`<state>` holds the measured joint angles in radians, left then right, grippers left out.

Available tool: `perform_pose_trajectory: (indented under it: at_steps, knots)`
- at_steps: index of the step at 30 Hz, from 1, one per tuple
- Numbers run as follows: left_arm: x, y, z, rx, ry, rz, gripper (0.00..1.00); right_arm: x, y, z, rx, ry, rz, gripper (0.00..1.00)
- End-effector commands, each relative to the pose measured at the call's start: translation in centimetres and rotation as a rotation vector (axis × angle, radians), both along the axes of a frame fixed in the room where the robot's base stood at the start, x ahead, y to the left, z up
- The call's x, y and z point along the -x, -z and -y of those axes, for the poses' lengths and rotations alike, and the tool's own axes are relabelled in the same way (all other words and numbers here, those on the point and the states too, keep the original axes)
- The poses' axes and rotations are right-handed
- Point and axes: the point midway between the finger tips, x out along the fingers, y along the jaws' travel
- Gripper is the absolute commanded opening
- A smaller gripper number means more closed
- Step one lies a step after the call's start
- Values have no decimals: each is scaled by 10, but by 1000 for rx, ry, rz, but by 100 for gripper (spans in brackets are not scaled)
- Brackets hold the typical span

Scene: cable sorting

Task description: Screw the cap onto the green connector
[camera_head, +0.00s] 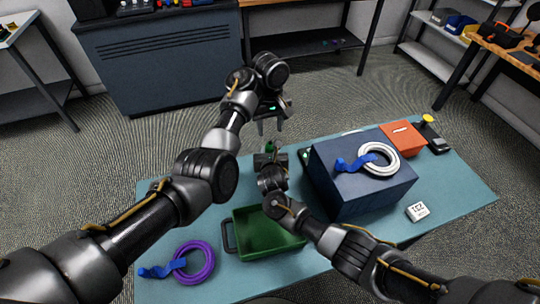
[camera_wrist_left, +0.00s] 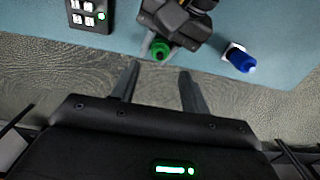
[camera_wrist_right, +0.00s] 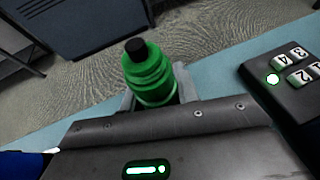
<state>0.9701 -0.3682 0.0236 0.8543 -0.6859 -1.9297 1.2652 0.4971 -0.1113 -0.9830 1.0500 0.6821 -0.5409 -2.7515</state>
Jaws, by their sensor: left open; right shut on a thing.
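The green connector (camera_wrist_right: 150,78) stands between the fingers of my right gripper (camera_wrist_right: 158,92), which is shut on it. Its ridged green body ends in a black tip; I cannot tell whether this is a cap or part of the connector. In the head view the connector (camera_head: 270,147) shows small at the table's far edge.
A blue connector (camera_wrist_left: 241,60) and a box with numbered buttons (camera_wrist_left: 88,12) flank the right gripper. A green tray (camera_head: 240,234), a purple cable coil (camera_head: 195,262) and a navy box (camera_head: 345,190) carrying a white coil (camera_head: 393,162) share the table.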

Motion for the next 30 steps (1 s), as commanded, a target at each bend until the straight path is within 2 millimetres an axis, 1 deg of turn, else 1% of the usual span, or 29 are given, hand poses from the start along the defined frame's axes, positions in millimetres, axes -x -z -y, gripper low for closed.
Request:
perform_pose_trajectory:
  at_steps: [4, 12, 18, 23, 30]
  knots:
    - [0, 12, 0, -3, 2, -2, 45, 0, 0, 0, 0, 0, 0, 0]
    - [0, 52, -1, -3, 2, -2, 45, 0, 0, 0, 0, 0, 0, 0]
    - [0, 73, 0, -2, 2, -2, 45, 0, 0, 0, 0, 0, 0, 0]
    - [0, 79, 0, 0, 2, 0, 45, 0, 0, 0, 0, 0, 0, 0]
    - [0, 79, 0, 0, 2, 0, 45, 0, 0, 0, 0, 0, 0, 0]
